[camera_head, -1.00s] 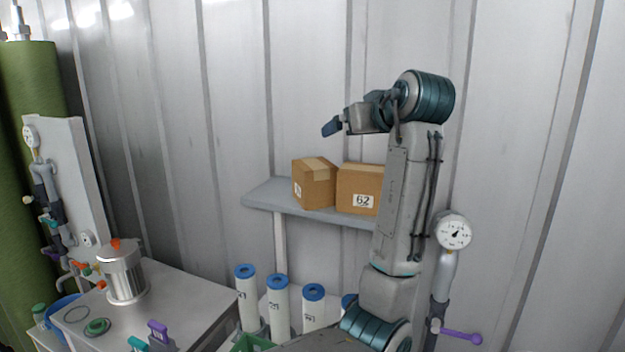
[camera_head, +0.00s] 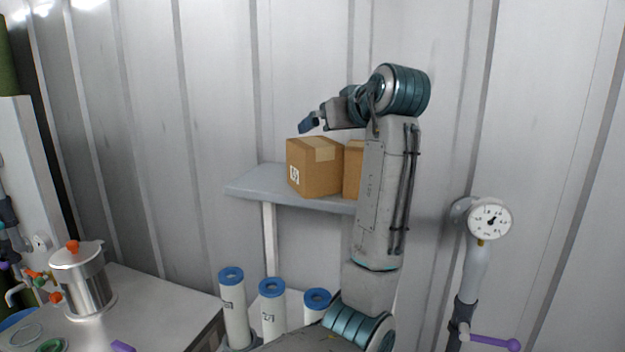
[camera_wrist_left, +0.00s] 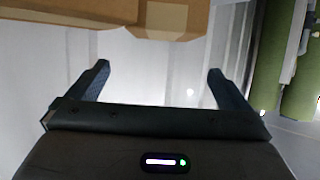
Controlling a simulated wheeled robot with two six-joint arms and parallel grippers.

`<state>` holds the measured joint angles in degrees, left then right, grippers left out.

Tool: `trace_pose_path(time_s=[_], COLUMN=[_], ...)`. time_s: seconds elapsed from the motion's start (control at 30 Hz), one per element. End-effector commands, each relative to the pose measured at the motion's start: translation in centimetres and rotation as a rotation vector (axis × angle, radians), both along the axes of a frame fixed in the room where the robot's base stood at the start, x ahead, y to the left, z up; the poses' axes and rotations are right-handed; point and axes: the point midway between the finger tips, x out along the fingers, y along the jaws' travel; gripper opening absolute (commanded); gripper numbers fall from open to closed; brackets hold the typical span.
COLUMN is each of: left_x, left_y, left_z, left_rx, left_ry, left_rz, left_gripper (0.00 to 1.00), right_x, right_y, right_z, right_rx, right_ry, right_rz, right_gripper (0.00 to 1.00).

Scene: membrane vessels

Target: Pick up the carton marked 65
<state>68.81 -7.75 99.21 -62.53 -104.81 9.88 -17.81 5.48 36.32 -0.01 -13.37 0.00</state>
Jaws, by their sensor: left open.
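A brown carton (camera_head: 316,168) with a tape strip stands on the grey shelf (camera_head: 250,186). The small label on its left face is turned on its side, and I cannot read it surely. A second carton (camera_head: 353,170) stands to its right, mostly hidden behind my left arm, its label hidden. My left gripper (camera_head: 309,123) is above the cartons, pointing left, apart from them. In the left wrist view its two fingers (camera_wrist_left: 158,82) are spread with nothing between them. A taped carton (camera_wrist_left: 175,18) shows at the top of that view, beyond the fingertips. My right gripper is not in view.
Below the shelf stand several white cylinders with blue caps (camera_head: 271,288). A steel pot (camera_head: 82,282) is on a table at left. A pressure gauge (camera_head: 491,220) on a pipe with a purple handle (camera_head: 494,343) stands at right. A ribbed wall is behind.

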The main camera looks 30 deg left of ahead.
Motion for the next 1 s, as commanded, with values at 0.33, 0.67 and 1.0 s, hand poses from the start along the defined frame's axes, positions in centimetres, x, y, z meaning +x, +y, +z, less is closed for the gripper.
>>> trace_pose_path(time_s=[0.33, 0.67, 1.0], left_x=[1.5, 3.0, 4.9], left_y=[2.6, 5.1, 8.5], left_z=[-2.1, -3.3, -5.1], left_rx=[0.003, 0.002, 0.000], left_ry=[0.002, 0.003, 0.002], left_rz=[0.003, 0.002, 0.001], left_gripper=[1.00, 1.00, 1.00], right_x=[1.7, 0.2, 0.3], right_y=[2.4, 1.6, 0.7], right_z=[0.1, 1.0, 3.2], right_rx=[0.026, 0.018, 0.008], right_ry=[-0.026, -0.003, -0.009], right_rz=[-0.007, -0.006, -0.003], right_gripper=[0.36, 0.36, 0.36])
